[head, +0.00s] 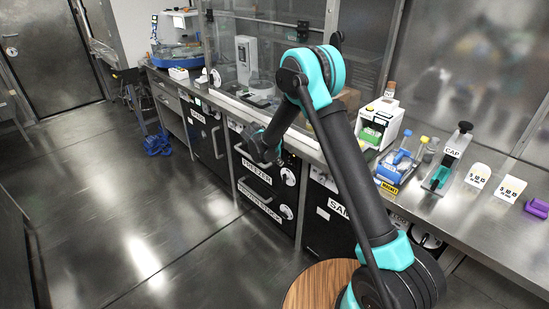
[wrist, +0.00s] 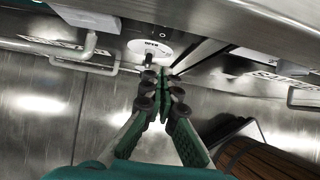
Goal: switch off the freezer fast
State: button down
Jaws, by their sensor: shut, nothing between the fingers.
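The freezer (head: 257,172) is a dark drawer front in the under-bench cabinet, with a white FREEZER label and a bar handle. A round white dial (head: 289,177) with a dark knob sits at its right. My gripper (head: 262,148) is at the freezer's upper front in the head view, partly hidden by my arm. In the wrist view my gripper (wrist: 164,78) is shut and empty. Its fingertips appear just below a white dial (wrist: 150,48) with a dark knob; I cannot tell whether they touch. The knob's setting is too small to read.
A second labelled drawer (head: 260,203) with its own dial (head: 286,211) lies below. A dark cabinet (head: 208,140) stands to the left. The bench above holds a white device (head: 378,123) and a blue tray (head: 398,166). A round wooden stool (head: 310,287) stands in front.

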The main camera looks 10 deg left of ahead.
aim_at(290, 160)
jog(key=shift+w+d+f, duration=0.4)
jog(key=shift+w+d, duration=0.3)
jog(key=shift+w, duration=0.2)
jog(key=shift+w+d+f, duration=0.35)
jog(key=shift+w+d, duration=0.35)
jog(key=shift+w, duration=0.15)
jog(key=shift+w+f, duration=0.1)
jog(key=shift+f, duration=0.1)
jog(key=shift+w+d+t+h, duration=0.1)
jog(key=shift+d+t+h, duration=0.05)
jog(key=shift+t+h, duration=0.2)
jog(key=shift+r, duration=0.15)
jog(key=shift+d+r, duration=0.1)
jog(key=shift+r, duration=0.6)
